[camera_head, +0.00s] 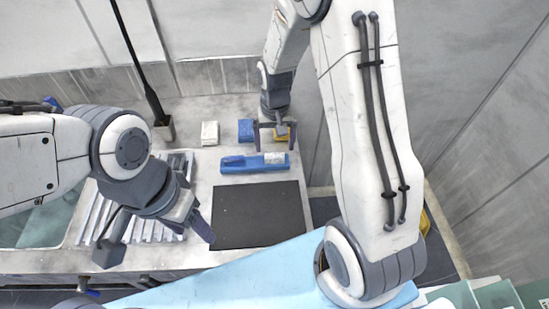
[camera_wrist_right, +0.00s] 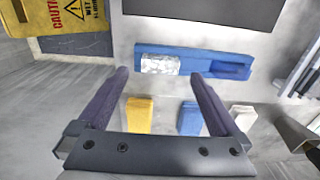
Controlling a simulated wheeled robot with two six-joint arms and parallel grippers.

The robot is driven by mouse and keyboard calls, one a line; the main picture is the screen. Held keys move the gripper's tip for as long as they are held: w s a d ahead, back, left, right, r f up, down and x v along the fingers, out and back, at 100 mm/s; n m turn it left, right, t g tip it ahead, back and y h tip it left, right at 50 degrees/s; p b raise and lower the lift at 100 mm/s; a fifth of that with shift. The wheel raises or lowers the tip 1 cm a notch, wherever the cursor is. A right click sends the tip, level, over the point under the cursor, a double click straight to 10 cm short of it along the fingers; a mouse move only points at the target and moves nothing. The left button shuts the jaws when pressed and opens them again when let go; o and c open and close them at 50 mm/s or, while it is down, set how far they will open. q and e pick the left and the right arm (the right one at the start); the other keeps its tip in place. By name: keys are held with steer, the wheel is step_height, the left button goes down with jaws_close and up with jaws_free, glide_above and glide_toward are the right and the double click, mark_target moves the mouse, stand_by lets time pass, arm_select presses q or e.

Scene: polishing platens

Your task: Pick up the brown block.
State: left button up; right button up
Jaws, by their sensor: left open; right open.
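No block looks plainly brown; the closest is an ochre-yellow block (camera_head: 281,134) on the counter near the back wall, partly hidden by my right gripper in the head view. It shows whole in the right wrist view (camera_wrist_right: 139,115), left of a blue block (camera_wrist_right: 190,118) and a white block (camera_wrist_right: 243,117). My right gripper (camera_head: 274,147) is open and empty, with its fingers above the counter around the yellow block's area; I cannot tell its exact height. My left gripper (camera_head: 155,240) is open and empty over the ribbed rack at the front left.
A blue holder (camera_head: 238,164) with a whitish piece (camera_head: 274,158) lies in front of the blocks. A dark flat plate (camera_head: 255,215) is nearer. A ribbed metal rack (camera_head: 97,215) and a black pole (camera_head: 140,70) stand left. A yellow caution sign (camera_wrist_right: 80,14) is beyond the counter.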

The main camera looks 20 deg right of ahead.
mark_target(274, 155)
steer(key=shift+w+f+p, duration=0.2)
steer(key=shift+f+p, duration=0.25)
steer(key=shift+f, duration=1.85)
steer(key=c, duration=1.4)
steer(key=shift+r, duration=0.15)
